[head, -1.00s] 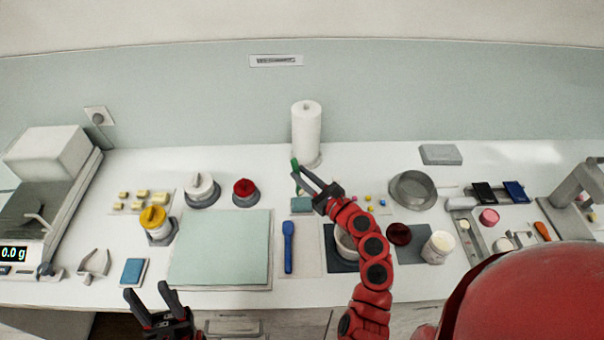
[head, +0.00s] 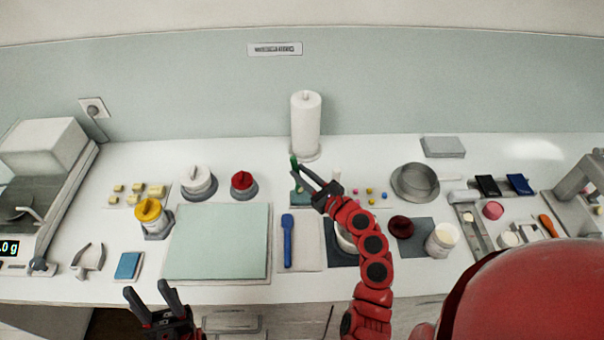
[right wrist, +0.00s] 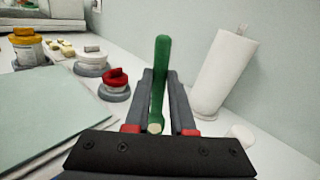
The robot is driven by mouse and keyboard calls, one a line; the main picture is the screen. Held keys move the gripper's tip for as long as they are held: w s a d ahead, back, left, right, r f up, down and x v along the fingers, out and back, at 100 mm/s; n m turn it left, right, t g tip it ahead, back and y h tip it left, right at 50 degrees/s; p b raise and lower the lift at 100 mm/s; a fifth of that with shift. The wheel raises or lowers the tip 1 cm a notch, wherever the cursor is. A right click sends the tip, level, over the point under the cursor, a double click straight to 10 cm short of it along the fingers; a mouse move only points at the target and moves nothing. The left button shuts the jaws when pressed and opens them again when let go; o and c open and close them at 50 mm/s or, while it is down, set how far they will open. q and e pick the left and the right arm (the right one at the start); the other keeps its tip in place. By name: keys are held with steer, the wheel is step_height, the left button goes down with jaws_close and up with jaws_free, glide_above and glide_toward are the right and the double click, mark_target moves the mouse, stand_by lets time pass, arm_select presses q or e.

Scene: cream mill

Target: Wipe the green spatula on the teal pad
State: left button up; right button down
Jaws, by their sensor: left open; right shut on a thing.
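The green spatula (head: 294,162) is held in my right gripper (head: 300,173), which is shut on it. In the right wrist view its green handle (right wrist: 162,75) stands upright between the two fingers (right wrist: 160,95). The small teal pad (head: 299,198) lies on the counter just below the gripper in the head view. The spatula's lower end is hidden, so I cannot tell whether it touches the pad. My left gripper (head: 152,300) is open and empty in front of the counter's front edge.
A paper roll (head: 306,125) stands behind the pad. A red-lidded pot (head: 243,184) is to the left, and a blue spatula (head: 288,240) lies in front. A large pale green mat (head: 218,240) covers the left front. A round metal dish (head: 414,182) stands to the right.

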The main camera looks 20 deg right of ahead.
steer(key=shift+f+b, duration=0.3)
steer(key=shift+f, duration=0.25)
stand_by(1.0)
steer(key=shift+d, duration=0.1)
steer(key=shift+s+d+p, duration=0.2)
steer(key=shift+d+p, duration=0.25)
steer(key=shift+p, duration=0.05)
stand_by(1.0)
steer(key=shift+p, duration=0.35)
stand_by(1.9)
